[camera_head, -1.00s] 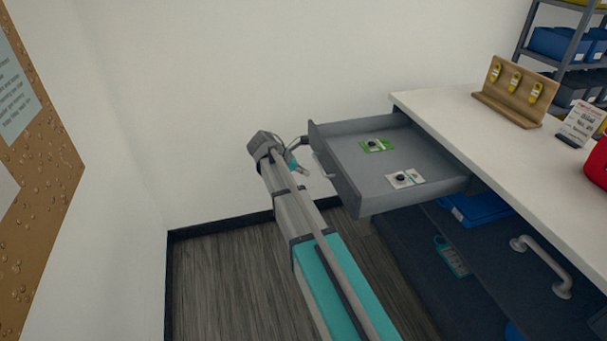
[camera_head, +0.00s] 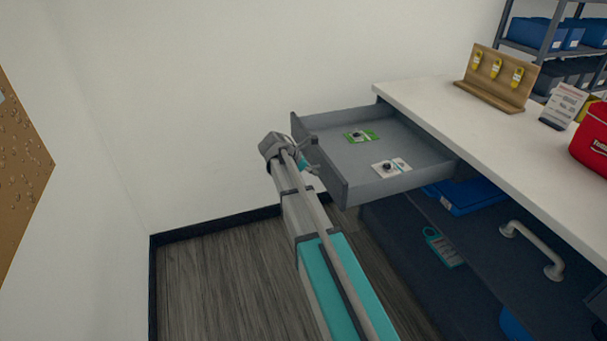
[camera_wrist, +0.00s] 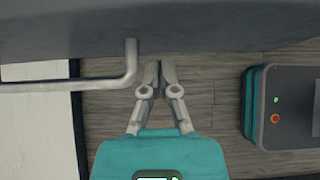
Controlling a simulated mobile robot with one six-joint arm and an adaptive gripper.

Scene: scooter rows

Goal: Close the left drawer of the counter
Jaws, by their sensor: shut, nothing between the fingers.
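The left drawer (camera_head: 340,188) of the white-topped counter (camera_head: 440,103) stands pulled out in the head view. It holds a green card (camera_head: 368,138) and a white card (camera_head: 398,172), each with a small dark round item. My gripper (camera_wrist: 158,68) is shut and empty in the wrist view. Its tips are close to the grey drawer front (camera_wrist: 210,30), just right of the bent bar handle (camera_wrist: 100,85). I cannot tell whether they touch the front. In the head view my arm's end hides part of the drawer front and most of the handle.
Below the drawer are dark shelves with a blue tray (camera_head: 458,198) and a teal-edged item (camera_head: 443,248). A grey bar handle (camera_head: 533,250) stands out at right. On the counter are a wooden rack (camera_head: 497,85), a sign (camera_head: 562,106) and a red bag (camera_head: 592,140). Floor is clear at left.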

